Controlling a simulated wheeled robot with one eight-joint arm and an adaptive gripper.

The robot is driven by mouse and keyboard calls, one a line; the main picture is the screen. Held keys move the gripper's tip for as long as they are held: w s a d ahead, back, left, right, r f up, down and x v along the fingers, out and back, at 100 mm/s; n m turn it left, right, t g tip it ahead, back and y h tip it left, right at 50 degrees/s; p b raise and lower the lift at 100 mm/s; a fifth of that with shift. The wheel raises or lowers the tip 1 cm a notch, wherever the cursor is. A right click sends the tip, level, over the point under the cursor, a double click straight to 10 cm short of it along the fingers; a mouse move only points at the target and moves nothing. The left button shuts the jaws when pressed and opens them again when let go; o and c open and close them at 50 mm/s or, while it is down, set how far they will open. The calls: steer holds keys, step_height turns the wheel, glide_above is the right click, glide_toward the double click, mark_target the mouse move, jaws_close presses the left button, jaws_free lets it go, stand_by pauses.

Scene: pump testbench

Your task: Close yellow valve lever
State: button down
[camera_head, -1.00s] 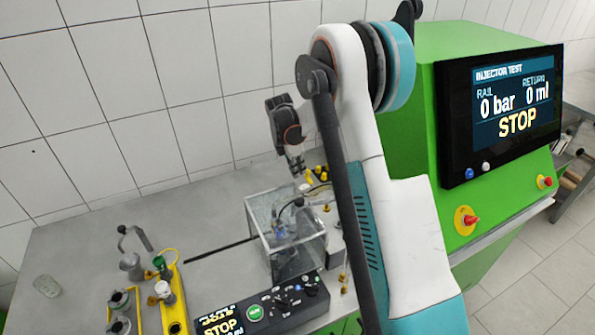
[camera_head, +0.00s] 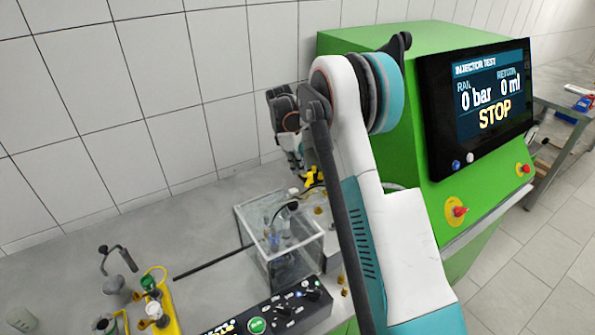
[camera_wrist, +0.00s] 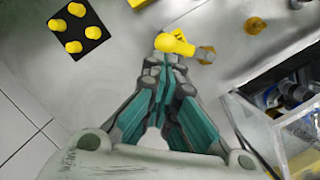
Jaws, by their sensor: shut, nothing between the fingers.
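The yellow valve lever (camera_wrist: 178,43) is in the upper middle of the wrist view, with a rounded end and a brass fitting (camera_wrist: 205,55) at its right. In the head view the yellow lever (camera_head: 314,178) shows behind the glass tank, partly hidden by my arm. My gripper (camera_wrist: 163,62) is shut and empty. Its fingertips are right at the near side of the lever's rounded end; I cannot tell whether they touch. In the head view my gripper (camera_head: 297,172) points down just left of the lever.
A glass tank (camera_head: 243,225) stands in front of the lever. A black plate (camera_wrist: 75,34) with several yellow pegs lies left of it in the wrist view. A brass knob (camera_wrist: 256,25) is at the upper right. The green test machine (camera_head: 370,55) stands to the right.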

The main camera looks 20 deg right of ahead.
steer(key=shift+m, duration=0.9)
steer(key=shift+s+d+b, duration=0.25)
steer(key=shift+s+d, duration=0.1)
steer(key=shift+d, duration=0.35)
steer(key=shift+s+d+b, duration=0.2)
steer(key=shift+s+d, duration=0.1)
steer(key=shift+d, duration=0.35)
steer(key=shift+s+d+b, duration=0.25)
steer(key=shift+s+d, duration=0.1)
steer(key=shift+d, duration=0.35)
steer(key=v, duration=1.2)
steer(key=shift+d, duration=0.15)
